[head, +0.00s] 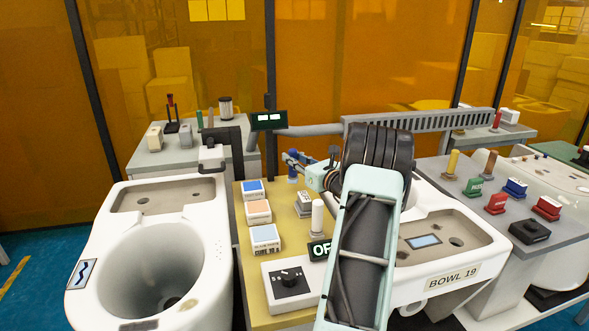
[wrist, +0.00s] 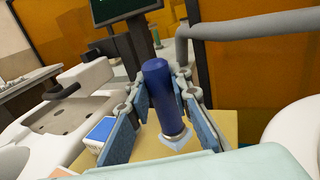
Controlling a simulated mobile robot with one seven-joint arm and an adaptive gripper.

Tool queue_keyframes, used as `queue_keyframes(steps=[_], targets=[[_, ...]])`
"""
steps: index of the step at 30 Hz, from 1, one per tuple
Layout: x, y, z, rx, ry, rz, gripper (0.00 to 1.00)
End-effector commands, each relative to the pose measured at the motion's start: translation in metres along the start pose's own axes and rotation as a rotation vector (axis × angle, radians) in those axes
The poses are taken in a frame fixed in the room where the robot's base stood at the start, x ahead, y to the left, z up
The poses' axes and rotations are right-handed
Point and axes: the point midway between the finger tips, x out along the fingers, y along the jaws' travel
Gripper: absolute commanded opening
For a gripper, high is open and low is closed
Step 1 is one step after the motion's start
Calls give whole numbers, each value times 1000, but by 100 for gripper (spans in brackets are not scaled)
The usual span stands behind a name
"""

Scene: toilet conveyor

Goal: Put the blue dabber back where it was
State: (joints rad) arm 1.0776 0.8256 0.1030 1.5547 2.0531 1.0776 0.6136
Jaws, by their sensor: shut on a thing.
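The blue dabber (wrist: 160,88) is upright, slightly tilted in the wrist view, with a pale tip at its lower end. My gripper (wrist: 166,104) has its two blue-padded fingers on either side of it and is shut on it. In the head view the dabber (head: 292,171) shows small at the far end of my arm, near the back of the yellow table (head: 241,278). I cannot tell whether its tip touches the table top. My arm hides part of the table to the right.
Blue, orange and light-blue labelled blocks (head: 261,235) line the table's left side. A white cylinder (head: 317,217) and a knob box (head: 290,283) stand nearer. White toilet bowls (head: 120,235) flank the table. A dark post with a display (head: 269,120) rises behind.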

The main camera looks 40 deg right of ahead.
Motion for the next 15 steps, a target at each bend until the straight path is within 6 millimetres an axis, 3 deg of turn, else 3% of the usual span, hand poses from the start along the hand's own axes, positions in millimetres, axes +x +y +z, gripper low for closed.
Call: queue_keyframes(steps=[6,15], targets=[[0,-5,-32,2,1,0,0],[0,-5,-35,-1,-2,0,0]])
